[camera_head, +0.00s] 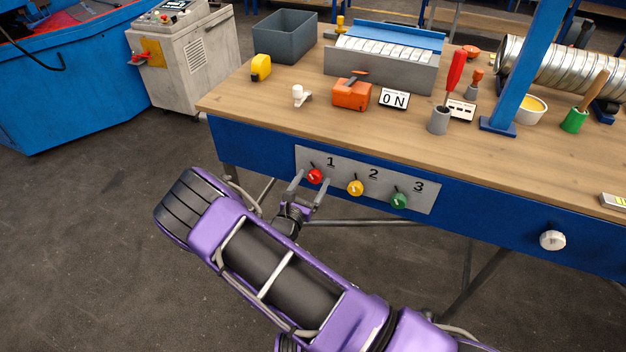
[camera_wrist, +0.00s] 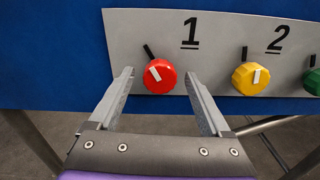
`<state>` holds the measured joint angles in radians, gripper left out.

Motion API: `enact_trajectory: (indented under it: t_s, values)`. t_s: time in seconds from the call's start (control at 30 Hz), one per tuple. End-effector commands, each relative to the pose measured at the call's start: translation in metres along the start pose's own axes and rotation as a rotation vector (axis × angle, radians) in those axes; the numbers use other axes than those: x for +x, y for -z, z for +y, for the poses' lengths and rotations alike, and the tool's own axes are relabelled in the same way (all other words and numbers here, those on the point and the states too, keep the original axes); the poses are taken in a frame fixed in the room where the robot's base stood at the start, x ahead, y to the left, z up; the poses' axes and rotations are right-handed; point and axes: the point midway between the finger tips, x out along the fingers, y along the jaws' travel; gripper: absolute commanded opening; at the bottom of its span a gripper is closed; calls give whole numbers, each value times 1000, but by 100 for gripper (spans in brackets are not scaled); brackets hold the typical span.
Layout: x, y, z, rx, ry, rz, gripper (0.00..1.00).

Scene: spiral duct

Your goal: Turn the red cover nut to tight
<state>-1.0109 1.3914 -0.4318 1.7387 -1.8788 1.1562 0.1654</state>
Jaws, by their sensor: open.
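The red cover nut (camera_head: 315,176) is a round ribbed red knob under the number 1 on a grey panel (camera_head: 428,205) on the bench front. In the wrist view the red knob (camera_wrist: 160,77) has a white mark on the upper left of its face. A short black mark is on the panel just above and left of it. My gripper (camera_wrist: 159,74) is open, with one finger on each side of the red knob. Gaps show between fingers and knob. In the head view my gripper (camera_head: 312,179) is at the panel's left end.
A yellow knob (camera_wrist: 250,78) under number 2 is just right of my right finger, with a green knob (camera_head: 399,201) farther right. A white knob (camera_head: 552,240) is on the bench front at right.

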Motion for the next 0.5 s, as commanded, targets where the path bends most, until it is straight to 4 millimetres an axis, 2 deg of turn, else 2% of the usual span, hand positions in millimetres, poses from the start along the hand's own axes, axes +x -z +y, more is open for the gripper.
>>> enact_trajectory:
  t_s: [0.13,0.4,0.5]
  values:
    - [8,0,0,0,0,0,82]
    - [9,0,0,-1,0,0,82]
    - [9,0,0,-1,0,0,64]
